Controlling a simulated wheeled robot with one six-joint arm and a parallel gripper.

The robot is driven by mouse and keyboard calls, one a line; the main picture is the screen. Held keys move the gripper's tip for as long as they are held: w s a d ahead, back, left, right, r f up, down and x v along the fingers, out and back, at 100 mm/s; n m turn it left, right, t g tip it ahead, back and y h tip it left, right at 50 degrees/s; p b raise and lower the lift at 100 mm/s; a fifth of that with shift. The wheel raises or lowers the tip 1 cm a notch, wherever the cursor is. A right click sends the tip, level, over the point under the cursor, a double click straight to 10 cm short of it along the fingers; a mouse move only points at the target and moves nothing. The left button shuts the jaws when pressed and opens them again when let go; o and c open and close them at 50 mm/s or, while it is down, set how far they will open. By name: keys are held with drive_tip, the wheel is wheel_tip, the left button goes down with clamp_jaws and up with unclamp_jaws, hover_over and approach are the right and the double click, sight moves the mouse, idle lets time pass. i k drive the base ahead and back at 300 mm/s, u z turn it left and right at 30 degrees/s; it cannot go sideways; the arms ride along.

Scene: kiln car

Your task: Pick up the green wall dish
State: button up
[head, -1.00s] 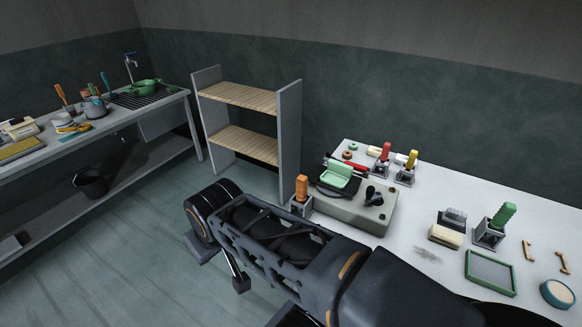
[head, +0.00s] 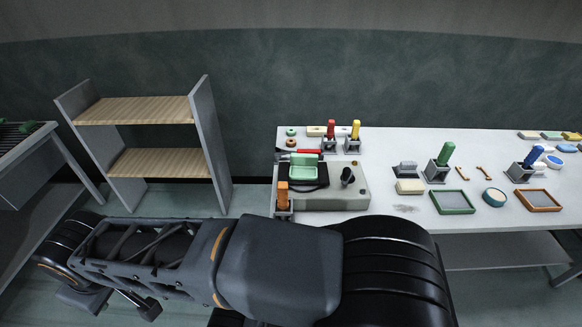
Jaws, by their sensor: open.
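A light green, squarish dish (head: 303,167), which looks like the green wall dish, sits on a dark pad on top of a grey box-shaped unit (head: 335,190). The unit stands at the left end of the white worktable (head: 405,222). The dish is in plain view with nothing on top of it. My dark arm lies folded across the bottom of the head view, in front of the table and below the dish. I cannot make out my gripper's fingers, and nothing of mine touches the dish.
An orange-handled tool (head: 283,196) stands at the unit's front left corner, and a black knob (head: 347,176) is on its right. Red and yellow-handled tools stand behind. A green-framed tray (head: 452,202) lies to the right. A shelf unit (head: 150,150) stands left, with floor between.

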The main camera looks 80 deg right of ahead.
sight(304, 166)
drive_tip(key=z, duration=0.6)
drive_tip(key=i, duration=0.85)
drive_tip(key=z, duration=1.1)
drive_tip(key=i, duration=0.3)
drive_tip(key=z, duration=0.35)
